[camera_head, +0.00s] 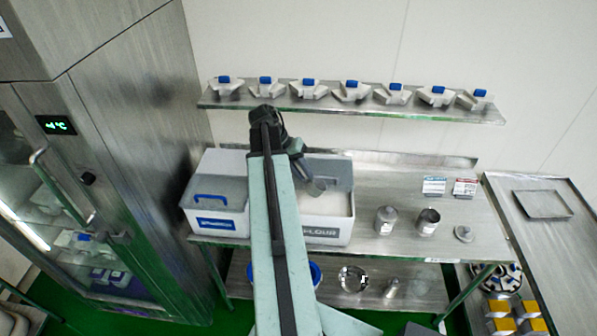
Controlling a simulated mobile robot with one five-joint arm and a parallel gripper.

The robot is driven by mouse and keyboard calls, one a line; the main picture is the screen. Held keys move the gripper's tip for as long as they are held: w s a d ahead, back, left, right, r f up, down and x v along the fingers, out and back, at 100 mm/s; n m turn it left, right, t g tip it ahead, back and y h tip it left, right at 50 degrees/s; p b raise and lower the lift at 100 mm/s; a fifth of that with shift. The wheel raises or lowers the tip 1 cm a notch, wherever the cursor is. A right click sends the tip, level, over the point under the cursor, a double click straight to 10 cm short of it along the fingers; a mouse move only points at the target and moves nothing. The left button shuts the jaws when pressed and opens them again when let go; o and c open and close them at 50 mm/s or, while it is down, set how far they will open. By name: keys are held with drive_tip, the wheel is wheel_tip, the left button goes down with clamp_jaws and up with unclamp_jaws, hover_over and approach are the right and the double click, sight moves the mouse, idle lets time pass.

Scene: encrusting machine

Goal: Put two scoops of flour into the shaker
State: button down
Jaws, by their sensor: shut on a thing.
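The flour bin (324,231) is a white box labelled FLOUR on the steel table, open at the top, with pale flour (333,204) inside. My gripper (299,158) is above the bin, shut on a scoop; my arm hides much of the jaws. The scoop's grey metal cup (318,187) hangs over the flour. I cannot tell whether it touches the flour or holds any. Right of the bin stand a closed-looking metal canister (385,221) and an open metal canister (428,222). A round metal lid (463,234) lies beside the open one. I cannot read which is the shaker.
A second white bin (217,222) with a blue handle and label stands left of the flour bin. Two small sign cards (434,186) stand behind the canisters. A wall shelf (350,106) with several blue-topped parts runs above. The table's right end is mostly clear.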

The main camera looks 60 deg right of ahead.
sight(313, 184)
drive_tip(key=shift+w+f+b, duration=0.15)
drive_tip(key=shift+f+b, duration=0.4)
drive_tip(key=shift+f, duration=0.35)
wheel_tip(313, 184, down, 13)
drive_tip(key=s+t+y+b, duration=0.1)
drive_tip(key=s+t+b, duration=0.15)
drive_tip(key=b, duration=0.85)
drive_tip(key=shift+s+d, duration=1.2)
drive_tip(key=shift+s, duration=0.85)
drive_tip(key=shift+w+a+r+g+h+b, duration=0.5)
drive_tip(key=shift+w+r+g, duration=0.6)
drive_tip(key=shift+r+g, duration=0.65)
drive_tip(key=shift+w+a+r+g+h+b, duration=0.15)
drive_tip(key=shift+w+a+r+g+h, duration=0.4)
drive_tip(key=shift+w+r+g, duration=1.05)
drive_tip(key=shift+w+a+r+g+h+b, duration=0.3)
drive_tip(key=shift+w+r+g+h, duration=0.35)
drive_tip(key=shift+r+g, duration=1.15)
drive_tip(key=shift+s+d+r+t, duration=0.1)
drive_tip(key=shift+r+t, duration=0.35)
drive_tip(key=shift+t, duration=0.05)
